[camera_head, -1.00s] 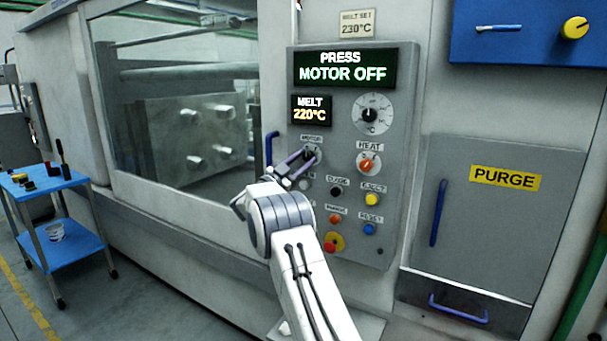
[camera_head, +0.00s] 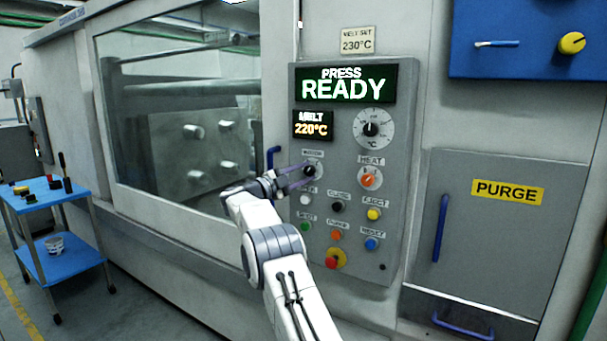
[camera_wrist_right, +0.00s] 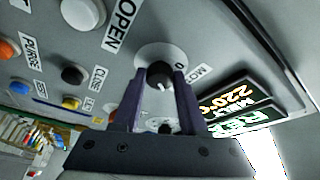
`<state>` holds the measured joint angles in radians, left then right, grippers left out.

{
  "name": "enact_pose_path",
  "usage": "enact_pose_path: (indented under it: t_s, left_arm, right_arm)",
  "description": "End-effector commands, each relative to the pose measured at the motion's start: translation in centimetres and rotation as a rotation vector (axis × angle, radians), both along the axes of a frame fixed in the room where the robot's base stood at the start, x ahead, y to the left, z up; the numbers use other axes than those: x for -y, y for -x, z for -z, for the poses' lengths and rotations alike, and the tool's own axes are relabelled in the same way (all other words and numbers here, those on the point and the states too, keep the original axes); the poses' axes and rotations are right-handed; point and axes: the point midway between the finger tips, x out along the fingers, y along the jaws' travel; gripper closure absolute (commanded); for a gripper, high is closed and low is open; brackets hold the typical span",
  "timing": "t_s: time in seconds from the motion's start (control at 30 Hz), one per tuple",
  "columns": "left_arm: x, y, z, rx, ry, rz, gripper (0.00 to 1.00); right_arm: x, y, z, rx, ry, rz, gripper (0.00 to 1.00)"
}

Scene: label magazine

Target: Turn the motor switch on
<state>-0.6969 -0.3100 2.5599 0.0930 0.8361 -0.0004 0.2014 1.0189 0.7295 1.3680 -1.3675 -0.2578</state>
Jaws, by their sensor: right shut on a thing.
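The motor switch (camera_head: 313,171) is a dark round knob on a pale dial, on the grey control panel under the melt display. It also shows in the right wrist view (camera_wrist_right: 160,74), with a white mark on its face. My right gripper (camera_head: 304,177) reaches it from the left with its purple fingers. In the right wrist view my right gripper (camera_wrist_right: 160,92) has one finger on each side of the knob and is shut on it. The press display (camera_head: 345,84) reads "PRESS READY". My left gripper is not in view.
The heat knob (camera_head: 369,179) and several coloured buttons sit close right of and below the switch. A blue handle (camera_head: 273,158) stands at the panel's left edge. A blue cart (camera_head: 75,262) is at far left, the purge door (camera_head: 492,235) at right.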

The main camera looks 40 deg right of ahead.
Motion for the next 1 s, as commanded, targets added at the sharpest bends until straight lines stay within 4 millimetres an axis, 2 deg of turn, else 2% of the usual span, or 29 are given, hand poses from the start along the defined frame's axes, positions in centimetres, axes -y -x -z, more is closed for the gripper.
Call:
enact_pose_path:
  t_s: [0.4, 0.43, 0.5, 0.83, 1.0]
  left_arm:
    - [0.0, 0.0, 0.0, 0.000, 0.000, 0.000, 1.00]
    - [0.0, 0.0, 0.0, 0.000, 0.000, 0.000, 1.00]
    - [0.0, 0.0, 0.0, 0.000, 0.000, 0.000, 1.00]
    - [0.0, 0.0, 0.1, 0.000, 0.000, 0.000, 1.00]
    - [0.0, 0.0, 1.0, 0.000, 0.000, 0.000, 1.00]
  right_arm:
    - [0.1, 0.2, 0.1, 0.008, -0.006, 0.010, 1.00]
    - [0.1, 0.2, 0.1, 0.008, -0.006, 0.010, 0.54]
    - [0.1, 0.2, 0.1, 0.008, -0.005, 0.009, 0.28]
    - [-0.2, 0.0, 0.1, 0.007, -0.003, 0.002, 0.28]
    - [-2.0, 0.0, 0.6, 0.007, -0.003, -0.001, 0.28]
